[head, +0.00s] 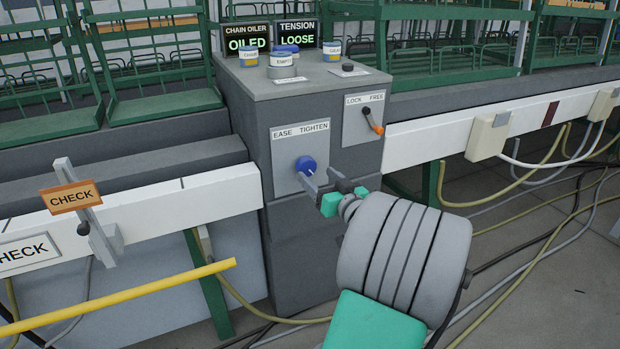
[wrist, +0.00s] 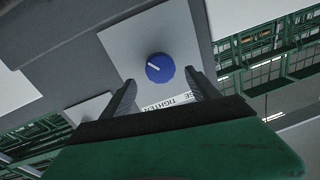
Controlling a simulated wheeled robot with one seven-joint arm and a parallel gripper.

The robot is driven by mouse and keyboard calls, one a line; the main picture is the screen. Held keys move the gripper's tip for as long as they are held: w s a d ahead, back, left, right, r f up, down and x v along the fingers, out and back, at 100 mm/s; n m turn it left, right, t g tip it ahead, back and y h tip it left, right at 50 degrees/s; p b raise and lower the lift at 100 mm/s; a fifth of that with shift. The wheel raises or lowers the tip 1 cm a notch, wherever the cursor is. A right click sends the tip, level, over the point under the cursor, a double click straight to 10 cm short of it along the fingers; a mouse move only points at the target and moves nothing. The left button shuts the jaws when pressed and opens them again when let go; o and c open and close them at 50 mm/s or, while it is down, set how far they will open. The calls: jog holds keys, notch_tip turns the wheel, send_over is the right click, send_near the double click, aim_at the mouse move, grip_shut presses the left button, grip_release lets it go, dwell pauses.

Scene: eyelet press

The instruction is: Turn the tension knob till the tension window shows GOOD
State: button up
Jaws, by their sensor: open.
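The blue tension knob (head: 306,165) sits on a light plate marked EASE TIGHTEN on the front of the grey cabinet. It also shows in the wrist view (wrist: 159,67), with a white pointer line on its face. My gripper (head: 325,180) is open in front of the knob. In the wrist view its two fingers (wrist: 165,92) point toward the knob, one to each side and a little short of it; I cannot tell whether they touch it. The tension window (head: 298,43) on top of the cabinet reads LOOSE in green.
A LOCK FREE lever (head: 372,121) with an orange tip is right of the knob, tilted toward FREE. The chain oiler window (head: 248,43) reads OILED. Several small tins and a dark puck (head: 347,67) stand on the cabinet top (head: 312,82). A yellow bar (head: 120,295) crosses the lower left.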

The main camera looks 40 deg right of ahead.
aim_at(309, 169)
jog(key=x, duration=0.4)
jog(key=shift+w+d, duration=0.1)
jog(key=shift+w, duration=0.3)
jog(key=shift+c, duration=0.4)
jog(key=c, duration=1.3)
jog(key=shift+m, duration=0.4)
jog(key=m+p, duration=0.1)
jog(key=m, duration=0.3)
jog(key=shift+f+m+p, duration=0.15)
jog(key=shift+m+p, duration=0.8)
jog(key=shift+m, duration=0.65)
jog(key=shift+t, duration=0.3)
